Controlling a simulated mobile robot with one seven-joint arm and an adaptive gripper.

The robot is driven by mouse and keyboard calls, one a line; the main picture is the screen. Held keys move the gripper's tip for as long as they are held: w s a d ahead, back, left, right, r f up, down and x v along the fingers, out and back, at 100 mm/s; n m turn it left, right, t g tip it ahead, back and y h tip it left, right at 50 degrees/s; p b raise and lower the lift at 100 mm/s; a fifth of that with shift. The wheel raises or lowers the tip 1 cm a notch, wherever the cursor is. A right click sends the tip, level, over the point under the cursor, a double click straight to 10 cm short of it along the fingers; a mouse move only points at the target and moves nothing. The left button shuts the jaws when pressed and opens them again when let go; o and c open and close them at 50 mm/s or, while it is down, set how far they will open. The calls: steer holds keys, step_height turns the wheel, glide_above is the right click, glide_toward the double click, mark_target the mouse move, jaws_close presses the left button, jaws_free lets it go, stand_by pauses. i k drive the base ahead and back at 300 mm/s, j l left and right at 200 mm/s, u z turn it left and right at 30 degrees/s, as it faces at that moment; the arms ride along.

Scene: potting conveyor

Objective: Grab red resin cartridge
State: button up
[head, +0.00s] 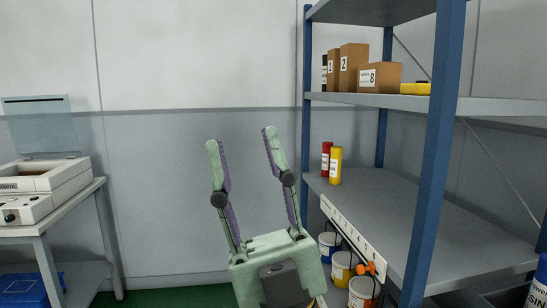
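The red resin cartridge (327,158) stands upright on the middle shelf, near its left end. It has a pale label. A yellow cartridge (336,166) stands close to its right and slightly in front, partly overlapping it in view. My gripper (242,141) is green with purple inner pads and points upward. Its two fingers are spread wide with nothing between them. It is left of the shelf, apart from both cartridges.
A blue-post shelf rack (437,150) stands at the right, one post in front. Boxes (380,77) sit on the upper shelf. Buckets (362,292) and an orange item (375,268) are below the middle shelf. A bench (50,212) with a white machine (45,184) is at left.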

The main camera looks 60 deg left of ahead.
mark_target(326, 153)
steer(key=j+u, duration=0.15)
steer(key=u, duration=0.25)
steer(key=i+j+u, duration=0.1)
steer(key=u, duration=0.3)
steer(key=i+j+u, duration=0.1)
steer(key=u, duration=0.35)
steer(key=i+j, duration=0.3)
steer(key=i+u, duration=0.25)
steer(key=i, duration=1.55)
